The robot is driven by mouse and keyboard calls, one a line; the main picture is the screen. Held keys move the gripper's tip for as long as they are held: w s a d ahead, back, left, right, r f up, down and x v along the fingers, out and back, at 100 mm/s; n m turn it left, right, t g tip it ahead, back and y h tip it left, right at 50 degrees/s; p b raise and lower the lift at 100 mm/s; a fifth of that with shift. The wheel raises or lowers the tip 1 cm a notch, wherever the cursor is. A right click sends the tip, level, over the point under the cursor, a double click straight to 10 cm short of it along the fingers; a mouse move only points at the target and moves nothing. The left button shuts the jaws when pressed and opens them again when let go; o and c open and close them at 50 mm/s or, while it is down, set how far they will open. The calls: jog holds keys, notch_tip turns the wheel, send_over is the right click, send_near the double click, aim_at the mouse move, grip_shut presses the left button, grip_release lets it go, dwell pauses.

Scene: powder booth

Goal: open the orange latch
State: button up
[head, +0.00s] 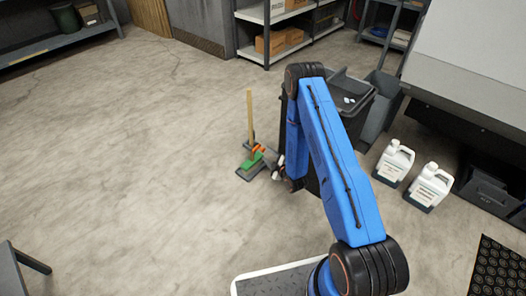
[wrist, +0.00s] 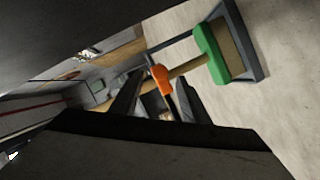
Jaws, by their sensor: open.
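The orange latch (head: 259,149) is a small bright piece low on an upright wooden post (head: 250,112), just above a green block (head: 250,161). The post stands on a small grey base (head: 243,172) on the floor. In the wrist view the orange latch (wrist: 161,79) shows between and beyond my two dark fingertips, with the green block (wrist: 211,53) to its right. My gripper (wrist: 159,88) is open with its fingers apart; I cannot tell if either touches the latch. In the head view my gripper (head: 274,166) is just right of the latch, partly hidden by my arm.
A dark bin (head: 352,97) stands behind my arm. Two white jugs (head: 394,162) (head: 428,187) stand on the floor at right. Shelves (head: 285,30) line the back, and a grey bench (head: 60,42) is at upper left.

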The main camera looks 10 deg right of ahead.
aim_at(264, 151)
jog(key=shift+x, duration=2.95)
jog(key=shift+s+f, duration=0.1)
grip_shut()
